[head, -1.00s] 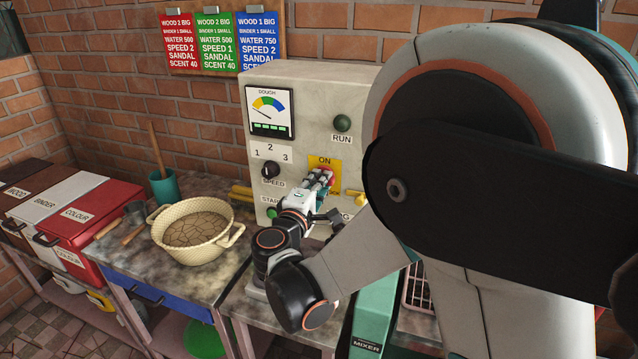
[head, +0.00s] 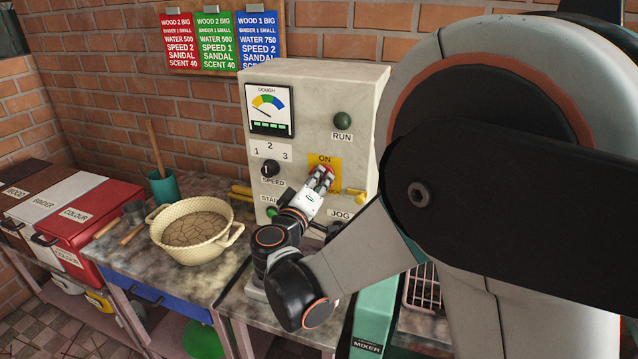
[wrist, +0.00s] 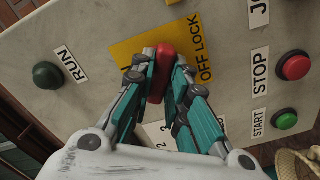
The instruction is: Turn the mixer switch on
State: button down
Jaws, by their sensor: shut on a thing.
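The mixer switch is a red handle (wrist: 161,70) on a yellow plate (wrist: 190,38) marked ON and OFF LOCK, on the mixer's pale control panel (head: 305,105). In the head view the red switch handle (head: 328,170) shows just beyond my fingertips, below the ON label. My gripper (wrist: 163,66) is shut on the red handle, one teal-and-grey finger on each side of it. My gripper also shows in the head view (head: 321,180). Part of the switch and the plate is hidden behind the fingers.
A green RUN lamp (head: 342,121), a speed knob (head: 270,169), a green START button (wrist: 285,119) and a red STOP button (wrist: 293,66) sit around the switch. A dough gauge (head: 269,110) is at upper left. A cream basin (head: 195,250) stands on the bench to the left.

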jog(key=m, duration=0.5)
jog(key=shift+f+m, duration=0.1)
jog(key=shift+m, duration=0.2)
jog(key=m+b, duration=0.1)
jog(key=m, duration=0.4)
jog(key=shift+m, duration=0.4)
jog(key=c, duration=1.6)
grip_release()
jog(key=shift+o, duration=0.2)
jog(key=v, duration=1.2)
